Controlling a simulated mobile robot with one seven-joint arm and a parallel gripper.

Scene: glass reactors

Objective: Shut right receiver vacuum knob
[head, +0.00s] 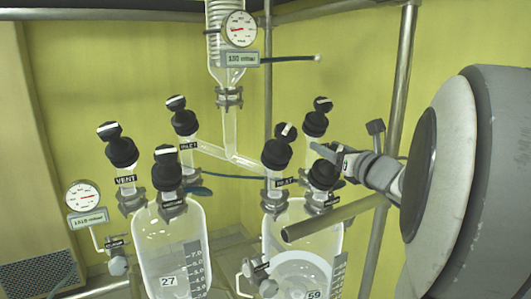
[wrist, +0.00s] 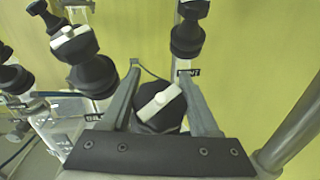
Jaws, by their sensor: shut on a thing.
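The right receiver (head: 300,245) is a clear glass vessel tagged 59, with several black-knobbed valves on top. The front right black knob (head: 323,175), which I take for the vacuum knob, is partly hidden by my gripper (head: 322,152); its label is too small to read. In the wrist view the same knob (wrist: 158,104) sits between the two grey fingers of my gripper (wrist: 155,92). The fingers are shut on it. Its white bar runs diagonally, from lower left to upper right.
A black knob marked INLET (head: 277,153) stands close to the left, and another knob (head: 315,123) stands behind. The left receiver (head: 168,245), tagged 27, is further left. A metal rail (head: 335,217) crosses in front below my gripper, and an upright pole (head: 402,80) stands behind.

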